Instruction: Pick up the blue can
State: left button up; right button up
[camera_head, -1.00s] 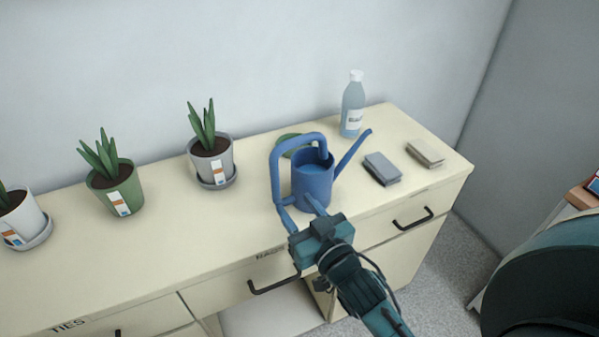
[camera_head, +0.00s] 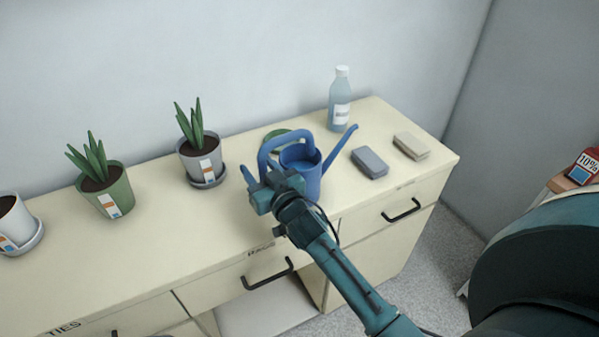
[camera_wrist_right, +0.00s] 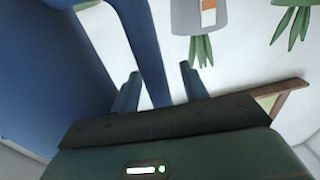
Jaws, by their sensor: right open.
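The blue can (camera_head: 312,180) is a watering can standing upright on the cream cabinet top, its spout to the right and its looped handle (camera_head: 268,150) to the left. My right gripper (camera_head: 258,176) is at the lower part of the handle and hides some of it and of the can's lower left side. In the right wrist view the handle (camera_wrist_right: 143,45) runs between the two open fingers (camera_wrist_right: 160,72), closer to the left one. The can's body (camera_wrist_right: 50,80) fills the left there. I cannot tell whether a finger touches it. My left gripper is not in view.
On the cabinet (camera_head: 180,240) stand a grey potted plant (camera_head: 200,165), a green potted plant (camera_head: 108,195) and a white pot (camera_head: 15,222) at left. A bottle (camera_head: 340,105) is behind the can. A grey block (camera_head: 370,162) and a beige block (camera_head: 411,145) lie to its right.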

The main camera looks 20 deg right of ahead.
jog(key=shift+c, duration=0.6)
grip_shut()
notch_tip(320, 180, up, 10)
jog(key=shift+r+p, duration=0.15)
jog(key=shift+p, duration=0.25)
